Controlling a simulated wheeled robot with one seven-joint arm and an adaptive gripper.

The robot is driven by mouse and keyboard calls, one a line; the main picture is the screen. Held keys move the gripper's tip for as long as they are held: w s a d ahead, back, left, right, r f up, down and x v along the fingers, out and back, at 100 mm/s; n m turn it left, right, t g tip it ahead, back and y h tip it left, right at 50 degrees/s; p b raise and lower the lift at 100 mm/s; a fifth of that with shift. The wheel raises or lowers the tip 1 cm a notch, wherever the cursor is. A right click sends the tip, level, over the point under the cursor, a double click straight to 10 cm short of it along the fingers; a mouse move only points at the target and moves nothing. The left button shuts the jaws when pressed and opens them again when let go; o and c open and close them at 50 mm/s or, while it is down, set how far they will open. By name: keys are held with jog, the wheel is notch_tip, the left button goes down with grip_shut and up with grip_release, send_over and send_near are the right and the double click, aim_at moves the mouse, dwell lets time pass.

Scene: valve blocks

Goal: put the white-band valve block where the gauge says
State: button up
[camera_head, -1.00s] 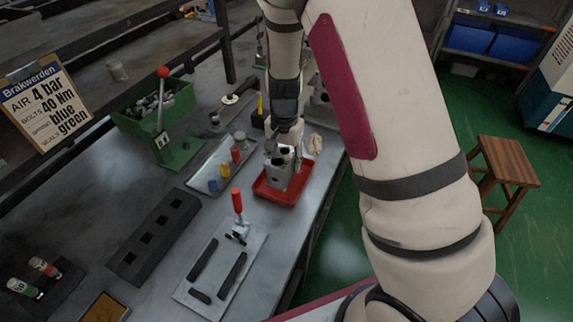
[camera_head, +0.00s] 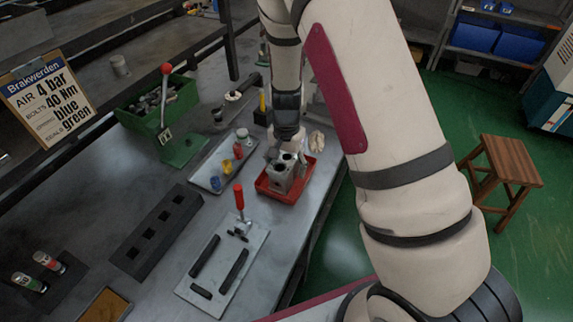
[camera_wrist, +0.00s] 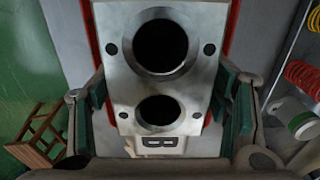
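A grey metal valve block (camera_head: 281,178) stands in a red tray (camera_head: 305,182) on the bench. In the wrist view the block (camera_wrist: 122,60) fills the middle, with two large round bores, small corner holes and a dark mark like a "B" on its near end. No white band can be made out on it. My gripper (camera_head: 285,157) is down over the block. In the wrist view the green-padded fingers of my gripper (camera_wrist: 165,105) stand on either side of it, with narrow gaps, apparently open. I cannot make out a gauge.
A clamp plate (camera_head: 215,270) with a red-handled toggle lies in front. A black rack (camera_head: 157,232) with square holes, a tray of coloured parts (camera_head: 207,182), a green lever press (camera_head: 182,152) and a green bin (camera_head: 130,122) stand left.

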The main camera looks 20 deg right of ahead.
notch_tip(320, 180, up, 12)
jog(key=s+r+n+t+y, duration=0.1)
jog(key=s+r+n, duration=0.1)
jog(key=s+r, duration=0.4)
jog(key=s+r+n+t, duration=0.15)
jog(key=s+r, duration=0.25)
jog(key=r, duration=0.5)
jog(key=s+r+n+t, duration=0.1)
jog(key=s+r+n, duration=0.1)
jog(key=s, duration=0.5)
jog(key=s+r+n+t+h, duration=0.1)
jog(key=s+r+n, duration=0.2)
jog(key=s, duration=0.5)
jog(key=shift+s+d+r, duration=0.15)
jog(key=shift+r, duration=0.25)
jog(key=shift+n, duration=0.25)
